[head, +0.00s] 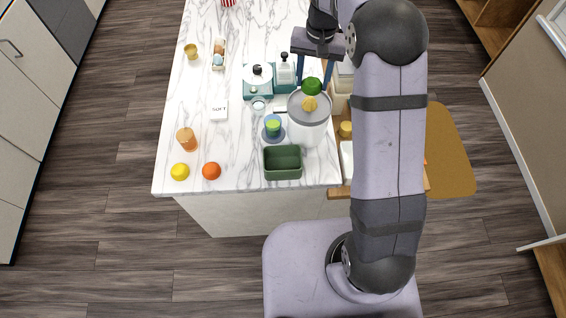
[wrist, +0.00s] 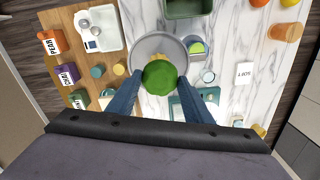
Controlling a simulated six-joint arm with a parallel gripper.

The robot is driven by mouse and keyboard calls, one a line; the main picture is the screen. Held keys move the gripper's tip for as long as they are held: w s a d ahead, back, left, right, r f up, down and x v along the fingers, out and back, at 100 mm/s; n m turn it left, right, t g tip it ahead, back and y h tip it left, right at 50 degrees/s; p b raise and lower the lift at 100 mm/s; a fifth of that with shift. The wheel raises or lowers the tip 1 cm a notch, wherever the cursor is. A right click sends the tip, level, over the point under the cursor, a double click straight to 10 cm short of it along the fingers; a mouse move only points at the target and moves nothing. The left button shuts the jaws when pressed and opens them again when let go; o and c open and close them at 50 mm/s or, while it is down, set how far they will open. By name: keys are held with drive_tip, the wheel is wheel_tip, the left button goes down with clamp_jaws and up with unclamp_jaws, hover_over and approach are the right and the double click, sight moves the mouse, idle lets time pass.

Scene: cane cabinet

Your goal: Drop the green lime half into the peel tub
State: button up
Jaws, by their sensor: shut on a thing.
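My gripper (head: 312,82) is shut on the green lime half (head: 312,87). The lime half also shows between my fingertips in the wrist view (wrist: 160,78). It is held up near a grey round-topped juicer-like vessel (head: 309,124) with a yellow piece in its top. In the wrist view the lime overlaps this vessel's rim (wrist: 149,43); its exact height above it is hard to tell. The dark green rectangular tub (head: 283,177), which I take as the peel tub, stands at the counter's near edge. It looks empty and is apart from my gripper.
A lemon (head: 180,172), an orange (head: 211,171) and an amber jar (head: 186,140) are further left.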

drive_tip(key=shift+a+f+b, duration=0.2)
drive_tip(key=shift+a+b, duration=0.2)
drive_tip(key=shift+a, duration=0.15)
drive_tip(key=s+a+r+n+b, duration=0.2)
drive_tip(key=s+a+b, duration=0.2)
drive_tip(key=a, duration=0.3)
drive_tip(key=s+f+m, duration=0.2)
drive_tip(key=s+f, duration=0.4)
drive_tip(key=s, duration=0.3)
drive_tip(key=shift+s+d+f+b, duration=0.2)
drive_tip(key=shift+d+f+b, duration=0.05)
drive_tip(key=shift+d+b, duration=0.2)
drive_tip(key=shift+f, duration=0.2)
wheel_tip(320, 180, down, 6)
drive_tip(key=b, duration=0.5)
drive_tip(key=shift+r, duration=0.2)
